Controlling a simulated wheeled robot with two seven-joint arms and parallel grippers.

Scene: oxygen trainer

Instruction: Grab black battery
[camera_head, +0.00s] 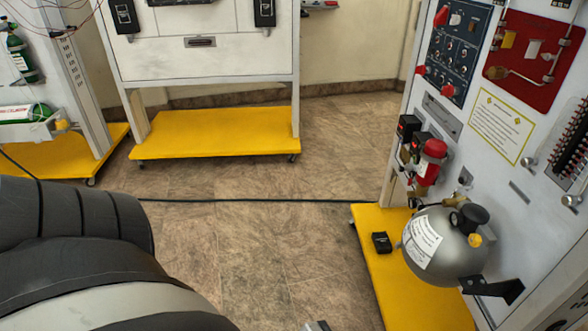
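A small black box that looks like the black battery (382,242) lies on the yellow base (408,297) of the right-hand trainer panel. It sits near the base's left edge, left of a grey round tank (443,247) and apart from it. My dark left arm fills the lower left of the view, well away from the battery. Neither gripper can be clearly made out. A small grey piece shows at the bottom edge near the middle, and I cannot tell what it is.
A dark cable (250,201) crosses the floor. Another trainer with a yellow base (215,133) stands at the back. The middle floor is clear.

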